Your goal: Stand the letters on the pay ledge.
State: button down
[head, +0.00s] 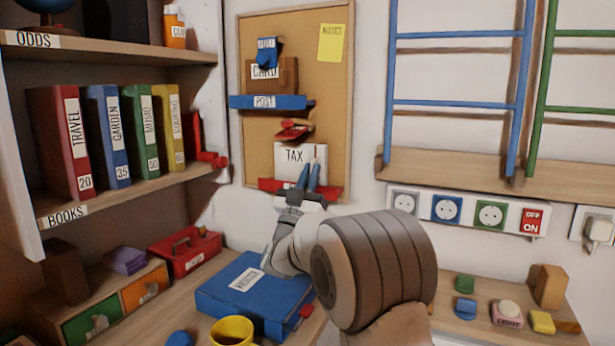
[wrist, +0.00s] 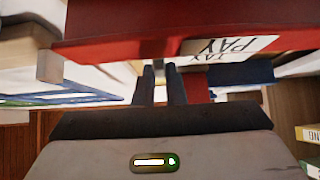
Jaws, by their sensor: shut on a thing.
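The white TAX letter (head: 292,160) is upright against the corkboard, just above the red pay ledge (head: 270,185). My gripper (head: 314,168) is at the letter's lower right, shut on it; the fingers hide part of it. I cannot tell whether the letter's bottom edge rests on the ledge. In the wrist view, the red ledge (wrist: 120,38) with its white PAY label (wrist: 235,48) crosses close in front of my fingers (wrist: 161,72), and TAX shows beside the label. The grip itself is hard to see there.
A small red holder (head: 294,130) is between the ledges. Sockets (head: 465,210) are right.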

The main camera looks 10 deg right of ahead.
jog(key=c, duration=1.5)
grip_release()
jog(key=shift+f, duration=0.15)
jog(key=v, duration=0.7)
jog(key=shift+p, duration=0.35)
jog(key=shift+s+a, duration=0.1)
